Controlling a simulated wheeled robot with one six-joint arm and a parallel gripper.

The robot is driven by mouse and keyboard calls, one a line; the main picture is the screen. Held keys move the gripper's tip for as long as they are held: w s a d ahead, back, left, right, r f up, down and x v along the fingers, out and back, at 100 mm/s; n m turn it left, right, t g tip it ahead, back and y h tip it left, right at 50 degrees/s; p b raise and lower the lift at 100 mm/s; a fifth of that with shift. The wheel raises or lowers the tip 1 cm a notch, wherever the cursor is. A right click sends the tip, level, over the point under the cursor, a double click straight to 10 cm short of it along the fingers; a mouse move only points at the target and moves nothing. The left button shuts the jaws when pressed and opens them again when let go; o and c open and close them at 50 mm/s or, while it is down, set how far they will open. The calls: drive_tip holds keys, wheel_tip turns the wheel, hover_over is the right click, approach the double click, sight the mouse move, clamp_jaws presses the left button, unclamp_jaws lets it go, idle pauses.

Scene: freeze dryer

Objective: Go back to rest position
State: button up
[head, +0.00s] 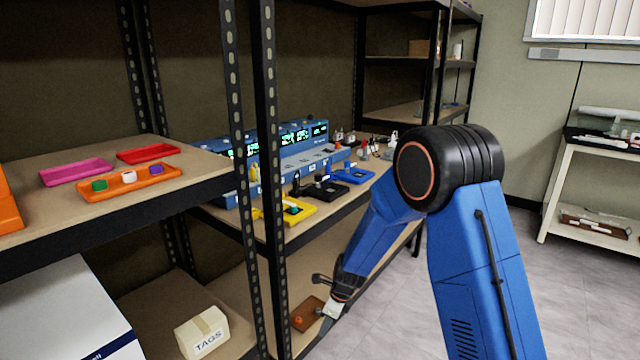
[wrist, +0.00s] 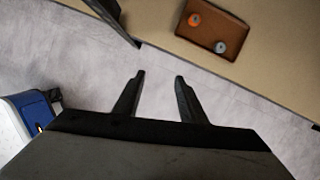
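My gripper (wrist: 158,88) is open and empty in the wrist view, its two dark fingers apart over the grey floor. In the head view my blue arm bends down, and my gripper (head: 325,300) hangs low at the shelf's front edge. A brown tray (wrist: 203,42) lies on the shelf board beyond the fingers, apart from them. It holds an orange-red piece (wrist: 194,20) and a dark grey-green piece (wrist: 220,47). The brown tray (head: 308,312) is partly hidden behind my gripper in the head view.
Black shelf posts (head: 268,150) stand left of my arm. The middle shelf holds a blue device (head: 300,150) and yellow (head: 290,213), black and blue trays. A TAGS box (head: 203,333) sits low left. A white cart (head: 555,190) stands right; the floor (head: 580,300) between is clear.

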drive_tip(key=s+d+r+n, duration=0.4)
drive_tip(key=r, duration=0.4)
drive_tip(key=s+d+r+n+t, duration=0.1)
drive_tip(key=s+d+r+n, duration=0.3)
drive_tip(key=r, duration=0.4)
drive_tip(key=s+d+r+n, duration=0.3)
drive_tip(key=s+d+r, duration=0.15)
drive_tip(key=r, duration=0.35)
drive_tip(key=s+d+r+n+h, duration=0.1)
drive_tip(key=s+d+n, duration=0.3)
drive_tip(key=s, duration=0.4)
drive_tip(key=s+d+r+n+t+h, duration=0.1)
drive_tip(key=s+d+r+n, duration=0.2)
drive_tip(key=s, duration=0.5)
drive_tip(key=s+d+r+n+t, duration=0.1)
drive_tip(key=s+d+r+n, duration=0.3)
drive_tip(key=s+d, duration=0.3)
drive_tip(key=shift+s+r+n+h, duration=0.3)
drive_tip(key=shift+s+h, duration=0.1)
drive_tip(key=shift+s, duration=0.4)
